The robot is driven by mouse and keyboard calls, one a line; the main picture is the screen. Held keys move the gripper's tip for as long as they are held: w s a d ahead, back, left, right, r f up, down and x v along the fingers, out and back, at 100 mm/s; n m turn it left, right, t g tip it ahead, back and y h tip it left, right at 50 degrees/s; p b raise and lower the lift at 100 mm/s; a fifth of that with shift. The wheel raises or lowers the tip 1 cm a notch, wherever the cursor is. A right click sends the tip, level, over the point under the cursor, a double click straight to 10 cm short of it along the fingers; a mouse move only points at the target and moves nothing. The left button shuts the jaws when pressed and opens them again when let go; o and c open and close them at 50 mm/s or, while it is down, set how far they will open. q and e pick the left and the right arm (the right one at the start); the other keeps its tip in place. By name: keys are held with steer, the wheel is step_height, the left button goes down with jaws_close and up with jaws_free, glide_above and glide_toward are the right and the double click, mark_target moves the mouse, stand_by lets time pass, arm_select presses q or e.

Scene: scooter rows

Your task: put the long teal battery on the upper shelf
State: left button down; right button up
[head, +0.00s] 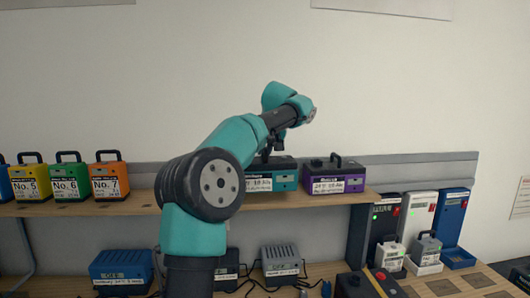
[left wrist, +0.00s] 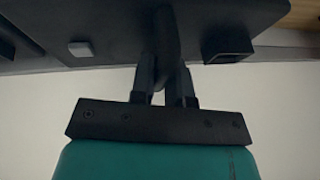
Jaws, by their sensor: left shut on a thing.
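The long teal battery (head: 285,180) has a dark top and a white label. It sits at the upper shelf (head: 345,198), left of the purple battery; I cannot tell whether its base touches the board. My left arm hides its left part. My left gripper (head: 268,153) comes down from above, shut on the battery's black handle. In the left wrist view, the gripper's fingers (left wrist: 166,82) close around the handle over the battery's dark top (left wrist: 110,30). My right gripper is not in view.
The purple battery (head: 334,180) stands close on the right. Yellow, green and orange (head: 106,180) batteries stand at the shelf's left. Below are a blue box (head: 121,270), a grey box (head: 281,264) and cables. Chargers (head: 415,225) stand at the right.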

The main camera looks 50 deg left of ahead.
mark_target(264, 157)
arm_select(q)
steer(key=shift+w+a+f, duration=0.1)
steer(key=shift+w+a, duration=1.45)
steer(key=shift+a, duration=0.3)
steer(key=shift+f, duration=1.75)
steer(key=c, duration=1.5)
jaws_free()
steer(key=shift+f, duration=0.25)
steer(key=o, duration=0.4)
steer(key=shift+r, duration=0.15)
steer(key=w+v, duration=0.1)
steer(key=v, duration=1.1)
steer(key=shift+s, duration=0.45)
